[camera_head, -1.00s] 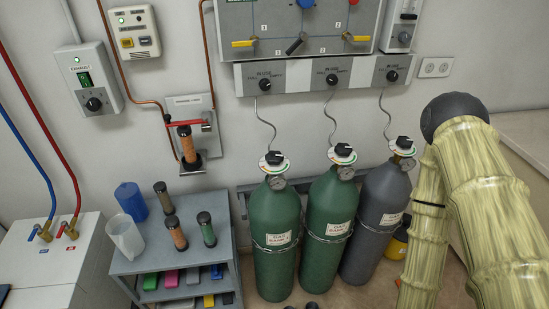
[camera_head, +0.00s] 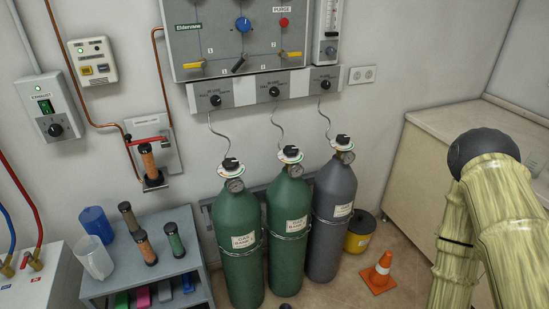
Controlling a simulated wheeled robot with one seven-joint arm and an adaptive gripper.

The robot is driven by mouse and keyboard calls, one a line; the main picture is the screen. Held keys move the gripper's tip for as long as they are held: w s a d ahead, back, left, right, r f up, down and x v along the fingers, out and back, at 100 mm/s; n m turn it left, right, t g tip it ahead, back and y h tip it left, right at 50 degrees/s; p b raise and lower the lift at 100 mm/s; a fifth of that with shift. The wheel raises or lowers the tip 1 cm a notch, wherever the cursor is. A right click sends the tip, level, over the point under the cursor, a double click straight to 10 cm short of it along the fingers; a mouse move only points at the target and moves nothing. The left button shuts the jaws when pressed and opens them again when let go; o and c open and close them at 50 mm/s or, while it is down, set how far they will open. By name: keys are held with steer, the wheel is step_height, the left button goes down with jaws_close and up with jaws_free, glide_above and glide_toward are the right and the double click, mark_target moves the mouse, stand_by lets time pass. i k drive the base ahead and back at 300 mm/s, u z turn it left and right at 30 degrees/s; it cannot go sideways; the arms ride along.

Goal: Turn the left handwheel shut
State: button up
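Three gas cylinders stand against the wall. The left handwheel (camera_head: 230,163) is a black knob on a white dial on top of the left green cylinder (camera_head: 238,245). A gauge (camera_head: 235,185) sits just under it. The middle handwheel (camera_head: 290,151) tops the other green cylinder (camera_head: 288,240), and the right handwheel (camera_head: 343,140) tops the grey cylinder (camera_head: 328,240). I cannot read the dial settings. My arm shows at the right edge, well apart from the handwheels. My gripper is not clearly in view; small dark shapes at the bottom edge cannot be identified.
A grey shelf cart (camera_head: 180,268) with jars and columns stands left of the cylinders. A panel (camera_head: 250,90) with black knobs hangs above, thin hoses running down. An orange cone (camera_head: 379,272), a yellow-black bucket (camera_head: 358,240) and a counter (camera_head: 430,160) are right.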

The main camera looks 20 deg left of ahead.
mark_target(228, 164)
steer(key=z, duration=0.5)
steer(key=i, duration=0.85)
steer(key=u, duration=1)
